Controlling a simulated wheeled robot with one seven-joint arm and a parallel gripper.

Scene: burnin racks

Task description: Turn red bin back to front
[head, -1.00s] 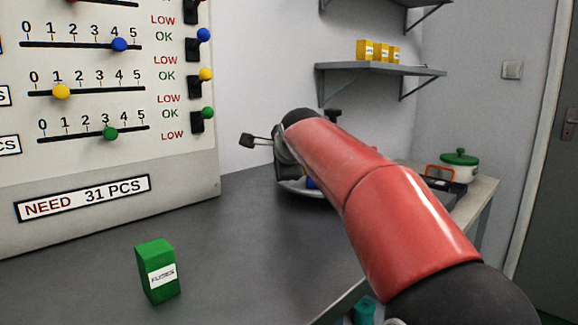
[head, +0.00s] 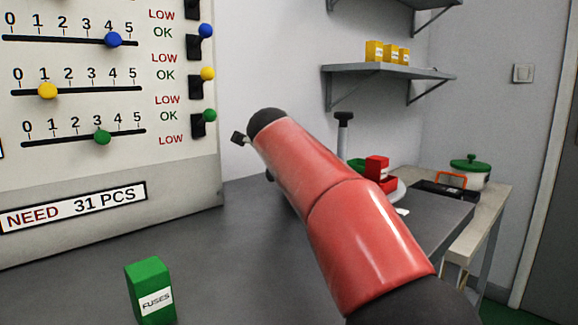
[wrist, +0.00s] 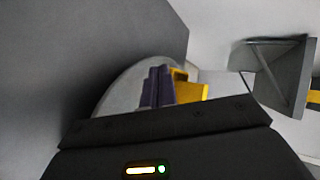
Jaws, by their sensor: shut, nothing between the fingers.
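The red bin (head: 388,184) shows in the head view behind my arm, near the right end of the grey bench. It sits on a pale round plate (head: 399,193), with a red box (head: 377,166) standing in it. My arm hides part of the bin and most of the plate. My gripper (head: 270,176) is mostly hidden behind my red arm, left of the bin and apart from it. It is shut and empty. The wrist view shows the round plate's edge (wrist: 112,88), dark blue boxes (wrist: 158,86) and a yellow bin (wrist: 190,91); no red bin shows there.
A green box of fuses (head: 150,292) stands on the bench (head: 228,255) in front. A gauge panel (head: 100,190) stands at left. A shelf (head: 388,72) with yellow boxes hangs behind. A green-lidded pot (head: 470,172) stands at right.

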